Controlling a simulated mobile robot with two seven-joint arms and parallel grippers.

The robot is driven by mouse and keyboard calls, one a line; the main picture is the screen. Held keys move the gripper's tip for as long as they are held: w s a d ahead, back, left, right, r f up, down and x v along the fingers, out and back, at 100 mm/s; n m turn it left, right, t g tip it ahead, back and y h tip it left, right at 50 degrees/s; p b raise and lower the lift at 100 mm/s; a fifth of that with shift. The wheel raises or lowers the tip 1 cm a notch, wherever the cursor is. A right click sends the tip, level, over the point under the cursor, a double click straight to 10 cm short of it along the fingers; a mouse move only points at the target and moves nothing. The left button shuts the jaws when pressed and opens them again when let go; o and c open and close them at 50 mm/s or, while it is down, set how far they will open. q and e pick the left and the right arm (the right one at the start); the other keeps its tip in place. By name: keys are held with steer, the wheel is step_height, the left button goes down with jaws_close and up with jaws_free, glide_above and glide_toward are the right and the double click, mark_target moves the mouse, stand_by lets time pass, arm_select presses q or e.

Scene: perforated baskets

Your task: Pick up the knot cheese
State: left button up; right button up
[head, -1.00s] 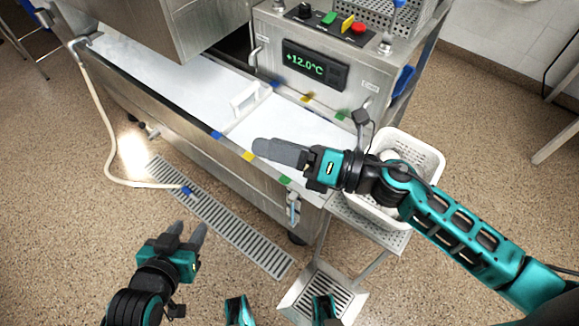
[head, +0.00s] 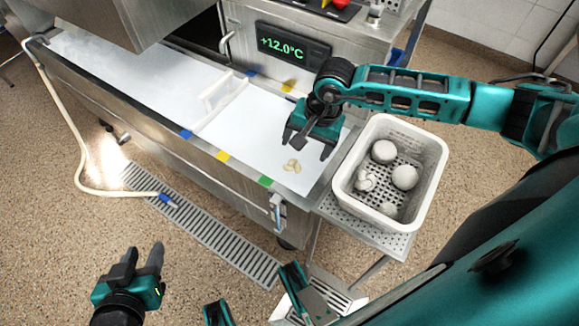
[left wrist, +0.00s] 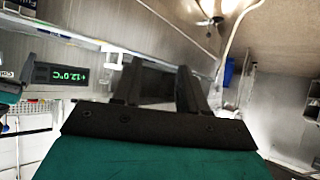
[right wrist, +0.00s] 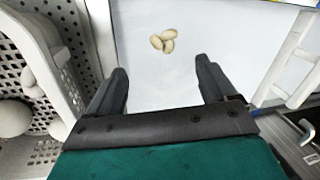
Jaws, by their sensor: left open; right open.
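The knot cheese (head: 292,165) is a small cream-coloured piece of rounded lobes lying on the white floor of the trough (head: 262,125), in its near right section. It also shows in the right wrist view (right wrist: 163,41), beyond the fingertips. My right gripper (head: 309,148) is open and empty above the trough, pointing down, close to the cheese. In the right wrist view my right gripper (right wrist: 162,68) has the cheese roughly centred between its fingers, not touching them. My left gripper (head: 143,251) is open and empty, low at the left over the floor, away from the trough.
A white perforated basket (head: 437,165) holding several pale cheeses stands on a shelf right of the trough. A white divider (head: 219,97) crosses the trough to the left of the cheese. The machine with a green display (head: 287,45) stands behind.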

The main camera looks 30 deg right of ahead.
steer(key=b, duration=0.1)
glide_above(294, 164)
steer(key=s, duration=0.2)
steer(key=f, duration=0.3)
steer(key=d+f, duration=0.1)
steer(key=f, duration=0.1)
steer(key=shift+w, duration=0.2)
steer(key=x, duration=0.1)
steer(key=b+x, duration=0.1)
steer(key=x, duration=0.2)
steer(key=shift+w+a+f+b, duration=0.1)
steer(key=shift+w+b, duration=0.2)
steer(key=shift+b, duration=0.05)
steer(key=shift+w+f, duration=0.15)
steer(key=shift+f, duration=0.35)
steer(key=shift+c, duration=0.4)
steer(key=c, duration=1.1)
